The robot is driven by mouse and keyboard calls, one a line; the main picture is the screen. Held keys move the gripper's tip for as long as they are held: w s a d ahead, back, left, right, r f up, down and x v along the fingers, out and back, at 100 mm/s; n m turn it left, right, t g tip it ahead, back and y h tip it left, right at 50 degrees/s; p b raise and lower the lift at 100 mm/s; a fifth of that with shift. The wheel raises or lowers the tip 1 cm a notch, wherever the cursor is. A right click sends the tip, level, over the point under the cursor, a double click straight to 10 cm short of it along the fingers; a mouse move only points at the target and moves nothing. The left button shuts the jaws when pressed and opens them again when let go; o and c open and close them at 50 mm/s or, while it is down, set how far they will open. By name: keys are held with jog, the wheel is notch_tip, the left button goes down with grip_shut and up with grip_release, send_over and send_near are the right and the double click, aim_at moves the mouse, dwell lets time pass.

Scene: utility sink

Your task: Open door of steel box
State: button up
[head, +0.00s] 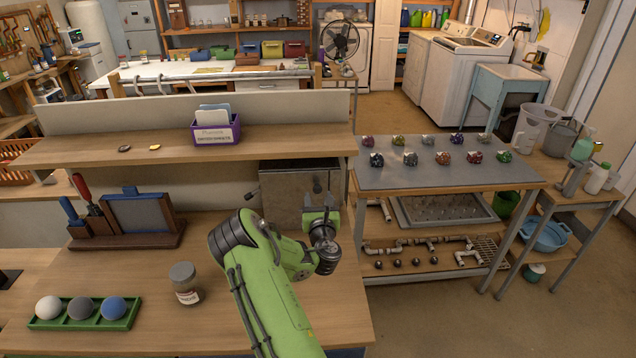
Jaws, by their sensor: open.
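The steel box (284,190) is a grey metal cabinet standing on the wooden bench, under the right end of the raised shelf. Its front face looks closed, though my arm and gripper hide part of the front and lower right. A small dark knob or fitting (252,192) sticks out at its left edge. My green arm reaches up from the bottom of the head view. My gripper (322,187) is open and empty in front of the right part of the box. I cannot tell whether it touches the box.
A glass jar (184,283) stands on the bench left of my arm. A green tray (84,312) with three balls lies at front left. A tool holder (125,220) stands behind it. The shelf (200,146) overhangs the box. A grey-topped table (455,170) stands to the right.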

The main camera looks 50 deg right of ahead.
jog(key=shift+w+d+r, duration=0.2)
jog(key=shift+w+d, duration=0.25)
jog(key=shift+d, duration=0.1)
jog(key=shift+w+d+f+p, duration=0.25)
jog(key=shift+w+d+p, duration=0.1)
jog(key=shift+d+p, duration=0.05)
grip_shut()
